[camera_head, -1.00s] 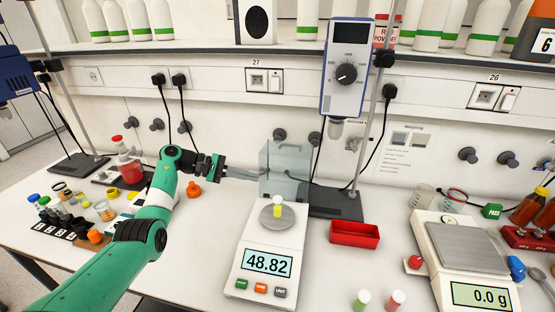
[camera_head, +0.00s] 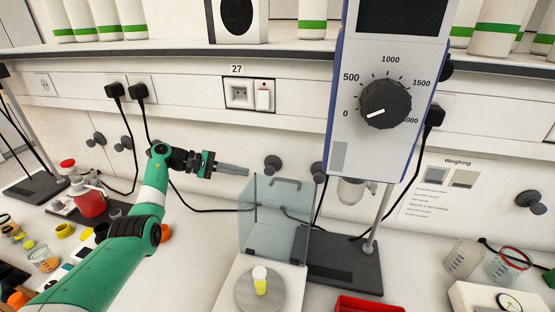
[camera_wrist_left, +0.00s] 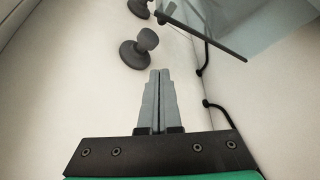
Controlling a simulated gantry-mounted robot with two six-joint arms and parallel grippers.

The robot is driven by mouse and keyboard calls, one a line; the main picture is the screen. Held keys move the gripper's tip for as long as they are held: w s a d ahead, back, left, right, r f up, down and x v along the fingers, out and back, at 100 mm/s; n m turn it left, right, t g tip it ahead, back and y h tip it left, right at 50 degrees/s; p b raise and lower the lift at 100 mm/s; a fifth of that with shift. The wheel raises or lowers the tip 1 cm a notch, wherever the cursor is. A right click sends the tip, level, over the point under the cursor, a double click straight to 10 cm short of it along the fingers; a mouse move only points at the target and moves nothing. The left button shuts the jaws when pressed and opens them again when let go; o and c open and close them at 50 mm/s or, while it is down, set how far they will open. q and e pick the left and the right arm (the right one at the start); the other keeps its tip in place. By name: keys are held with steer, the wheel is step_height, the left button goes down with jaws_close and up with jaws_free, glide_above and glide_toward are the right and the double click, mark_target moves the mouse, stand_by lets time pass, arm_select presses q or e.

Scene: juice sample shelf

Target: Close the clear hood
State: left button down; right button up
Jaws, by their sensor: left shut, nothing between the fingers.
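A small white-capped vial with yellow contents (camera_head: 260,284) stands on the uncovered pan. My left gripper (camera_head: 247,172) is shut and empty, its tips close to the hood's upper left corner; I cannot tell whether they touch. In the left wrist view the shut fingers (camera_wrist_left: 160,72) point toward the wall, and part of the hood (camera_wrist_left: 240,18) shows at the upper right, apart from them. My right gripper is not in view.
A stand with a dial unit (camera_head: 380,100) rises right of the hood. A red tray (camera_head: 368,305) lies at the front right. Dark wall knobs (camera_head: 273,165) and hanging cables sit behind the hood. A shelf runs above.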

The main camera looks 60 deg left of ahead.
mark_target(270, 178)
arm_select(q)
steer(key=f+b+x, duration=0.1)
steer(key=b+x, duration=0.1)
steer(key=x, duration=0.9)
steer(key=s+d+r, duration=0.1)
steer(key=s+d+r+p, duration=0.1)
steer(key=r, duration=0.1)
steer(key=shift+s+d+r, duration=0.2)
steer(key=shift+d, duration=0.15)
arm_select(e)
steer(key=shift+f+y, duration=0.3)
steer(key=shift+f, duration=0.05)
arm_select(q)
steer(key=shift+d+r, duration=0.1)
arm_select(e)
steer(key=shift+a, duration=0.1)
